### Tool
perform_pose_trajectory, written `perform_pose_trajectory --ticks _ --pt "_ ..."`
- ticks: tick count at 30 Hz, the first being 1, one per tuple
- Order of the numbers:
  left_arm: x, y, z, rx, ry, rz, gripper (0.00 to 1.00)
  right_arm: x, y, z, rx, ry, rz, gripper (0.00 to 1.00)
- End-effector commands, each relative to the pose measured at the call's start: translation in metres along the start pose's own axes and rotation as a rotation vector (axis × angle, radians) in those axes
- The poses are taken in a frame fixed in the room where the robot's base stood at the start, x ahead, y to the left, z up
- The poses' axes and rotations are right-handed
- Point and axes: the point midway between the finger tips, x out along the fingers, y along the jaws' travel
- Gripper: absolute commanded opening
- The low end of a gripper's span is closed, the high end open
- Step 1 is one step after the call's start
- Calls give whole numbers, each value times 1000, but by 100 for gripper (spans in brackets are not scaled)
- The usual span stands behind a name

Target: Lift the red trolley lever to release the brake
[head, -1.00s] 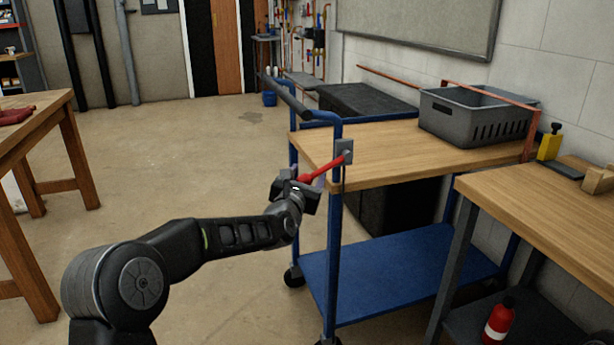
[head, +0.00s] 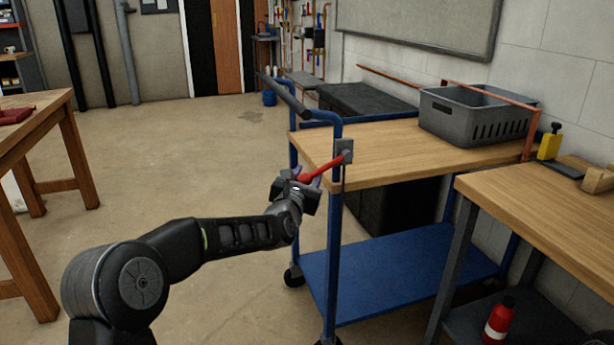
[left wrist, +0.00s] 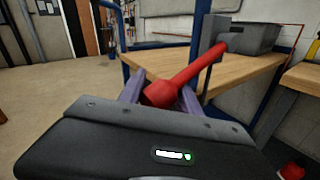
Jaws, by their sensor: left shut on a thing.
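The red lever (head: 325,168) slants down to the left from a grey bracket (head: 345,150) on the blue trolley's near post. The trolley (head: 333,255) has a wooden top and a blue lower shelf. My left gripper (head: 305,180) is shut on the lever's free end. In the left wrist view the lever (left wrist: 195,75) rises to the right, with its thick red end between the fingers of my left gripper (left wrist: 160,95). My right gripper is not in view.
A grey crate (head: 470,118) stands on the trolley top. A wooden workbench (head: 550,205) is close on the right, with a red bottle (head: 498,320) on its lower shelf. Another wooden table (head: 50,130) stands at the left. The floor between is clear.

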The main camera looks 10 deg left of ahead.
Motion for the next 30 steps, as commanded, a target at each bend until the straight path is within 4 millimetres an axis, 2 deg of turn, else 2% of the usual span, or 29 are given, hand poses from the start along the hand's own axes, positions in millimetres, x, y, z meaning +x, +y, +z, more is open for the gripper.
perform_pose_trajectory --ticks 11,19,26,30 --pt "0 4 6 -4 -7 7 0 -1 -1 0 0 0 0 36" --pt "-1 9 16 43 22 2 0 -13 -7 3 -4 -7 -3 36" --pt "-4 17 35 151 89 -11 0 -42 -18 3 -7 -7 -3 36" --pt "-5 22 50 243 147 -23 0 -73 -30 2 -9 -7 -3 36"
